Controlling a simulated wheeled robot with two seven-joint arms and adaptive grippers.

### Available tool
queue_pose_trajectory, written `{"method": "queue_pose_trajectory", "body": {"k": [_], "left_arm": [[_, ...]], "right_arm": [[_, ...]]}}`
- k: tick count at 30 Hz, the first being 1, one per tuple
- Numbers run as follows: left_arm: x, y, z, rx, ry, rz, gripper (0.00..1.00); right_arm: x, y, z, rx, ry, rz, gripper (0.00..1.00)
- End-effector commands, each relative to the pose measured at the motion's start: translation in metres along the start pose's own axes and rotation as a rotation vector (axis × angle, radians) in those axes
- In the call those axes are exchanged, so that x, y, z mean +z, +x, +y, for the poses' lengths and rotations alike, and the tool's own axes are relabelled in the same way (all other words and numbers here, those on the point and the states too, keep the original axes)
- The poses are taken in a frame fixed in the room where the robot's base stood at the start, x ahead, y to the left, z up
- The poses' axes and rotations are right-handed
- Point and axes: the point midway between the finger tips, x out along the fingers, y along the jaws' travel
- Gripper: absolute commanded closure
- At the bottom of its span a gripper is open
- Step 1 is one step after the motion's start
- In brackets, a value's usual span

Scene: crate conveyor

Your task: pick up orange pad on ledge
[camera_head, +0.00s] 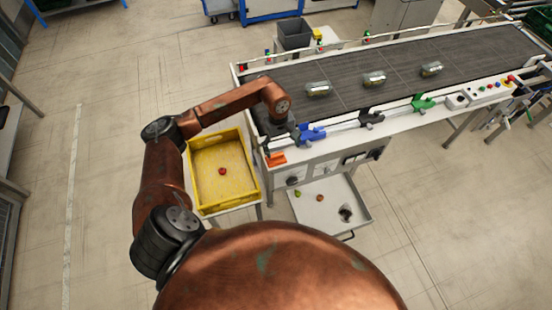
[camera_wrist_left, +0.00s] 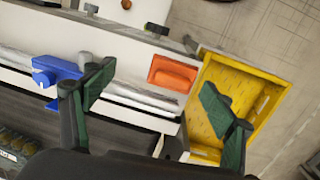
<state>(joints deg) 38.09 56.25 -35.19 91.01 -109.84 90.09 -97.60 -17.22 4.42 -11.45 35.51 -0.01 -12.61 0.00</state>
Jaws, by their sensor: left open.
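The orange pad (camera_head: 276,158) sits on the white ledge at the near left end of the conveyor. In the left wrist view the pad (camera_wrist_left: 173,74) is a rounded orange block on the ledge, between and beyond my fingertips. My left gripper (camera_head: 277,130) hangs over the conveyor's left end, close to the pad. In the left wrist view its two green-padded fingers (camera_wrist_left: 158,96) are spread wide with nothing between them. I cannot tell its exact height above the ledge. My right gripper is not in view.
A yellow crate (camera_head: 257,190) with a small red item stands left of the conveyor. Blue (camera_head: 311,134) and green (camera_head: 424,103) clamps line the conveyor's near rail. Several jars lie on the dark belt (camera_head: 345,66). A white tray (camera_head: 359,205) holding small items sits below.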

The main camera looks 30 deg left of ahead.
Motion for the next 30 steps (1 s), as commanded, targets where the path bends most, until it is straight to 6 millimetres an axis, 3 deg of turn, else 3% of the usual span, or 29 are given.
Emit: {"method": "queue_pose_trajectory", "body": {"k": [1, 5, 21, 30], "left_arm": [[-0.012, -0.004, -0.008, -0.037, 0.01, 0.029, 0.22], [-0.024, -0.002, -0.02, -0.084, 0.022, 0.058, 0.22], [-0.022, 0.063, -0.026, -0.082, 0.021, 0.055, 0.22], [-0.023, 0.07, -0.027, -0.082, 0.022, 0.057, 0.22]], "right_arm": [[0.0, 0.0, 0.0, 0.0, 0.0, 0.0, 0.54], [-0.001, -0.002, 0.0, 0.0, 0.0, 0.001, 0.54], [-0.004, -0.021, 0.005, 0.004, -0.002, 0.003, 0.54], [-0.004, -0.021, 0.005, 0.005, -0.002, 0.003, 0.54]]}}
